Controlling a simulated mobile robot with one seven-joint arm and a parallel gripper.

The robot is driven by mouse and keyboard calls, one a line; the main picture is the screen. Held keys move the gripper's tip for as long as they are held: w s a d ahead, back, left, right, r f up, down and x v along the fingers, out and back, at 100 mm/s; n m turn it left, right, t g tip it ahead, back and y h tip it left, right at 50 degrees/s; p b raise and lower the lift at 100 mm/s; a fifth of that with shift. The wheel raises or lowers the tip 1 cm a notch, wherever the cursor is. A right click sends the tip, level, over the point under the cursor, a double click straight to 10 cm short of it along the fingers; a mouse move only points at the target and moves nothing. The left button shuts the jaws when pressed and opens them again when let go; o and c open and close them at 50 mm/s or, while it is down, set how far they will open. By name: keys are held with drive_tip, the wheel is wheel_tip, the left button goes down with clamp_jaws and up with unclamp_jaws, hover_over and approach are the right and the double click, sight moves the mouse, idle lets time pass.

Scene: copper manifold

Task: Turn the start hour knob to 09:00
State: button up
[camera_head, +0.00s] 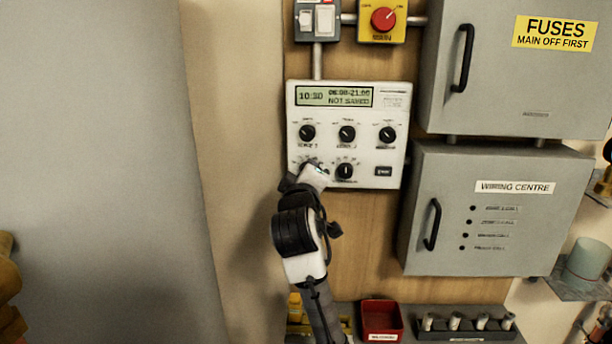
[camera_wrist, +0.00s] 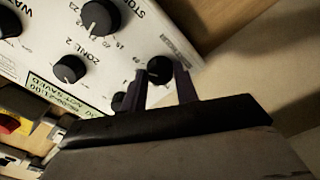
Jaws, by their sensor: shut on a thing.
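The white controller panel (camera_head: 364,118) is on the wooden board. Its display (camera_head: 334,97) reads 10:30, a time span ending in 21:00, and NOT SAVED; the span's first hour is too blurred to be sure. My gripper (camera_head: 316,171) is at the lower-left knob, largely hiding it in the head view. In the wrist view, my gripper (camera_wrist: 163,78) has its two fingers on either side of this black knob (camera_wrist: 159,68), shut on it. Its label is not readable. The stop knob (camera_head: 345,171) is just right of it and also shows in the wrist view (camera_wrist: 100,17).
Three more knobs, including the zone 2 knob (camera_head: 347,133), sit above. A dark button (camera_head: 383,171) is at the panel's lower right. The wiring centre box (camera_head: 494,250) stands close on the right. A red tray (camera_head: 381,318) is below.

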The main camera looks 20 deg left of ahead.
drive_tip(key=o, duration=1)
drive_tip(key=b+v, duration=0.3)
drive_tip(key=v, duration=1.1)
drive_tip(key=shift+w, duration=0.1)
